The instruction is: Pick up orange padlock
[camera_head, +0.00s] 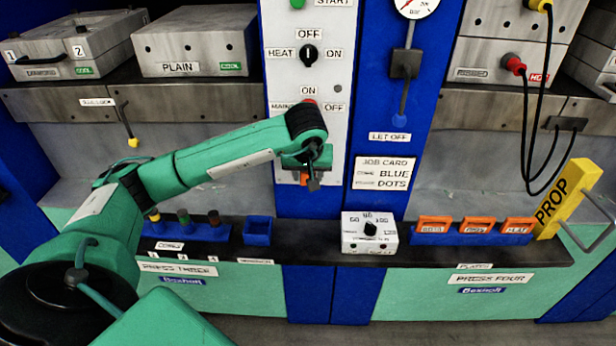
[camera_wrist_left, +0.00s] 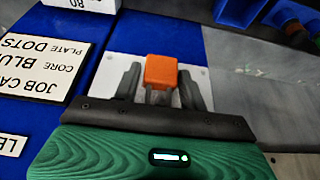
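The orange padlock (camera_wrist_left: 161,70) shows in the left wrist view in front of the white control panel's end, with a dark grey piece at its near side. In the head view a small part of it (camera_head: 304,179) shows low on the panel, mostly hidden by my left gripper (camera_head: 314,172). My left gripper (camera_wrist_left: 160,85) has one finger on each side of the padlock in the wrist view, with a small gap on both sides. It looks open around the padlock, not closed on it. My right gripper is in neither view.
The white control panel (camera_head: 340,95) with knobs stands behind my left arm. A job card (camera_head: 383,174) is to its right. Below are a dark ledge, a blue bin (camera_head: 257,230), a white dial box (camera_head: 369,232), orange plates (camera_head: 475,229) and a yellow prop (camera_head: 567,198).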

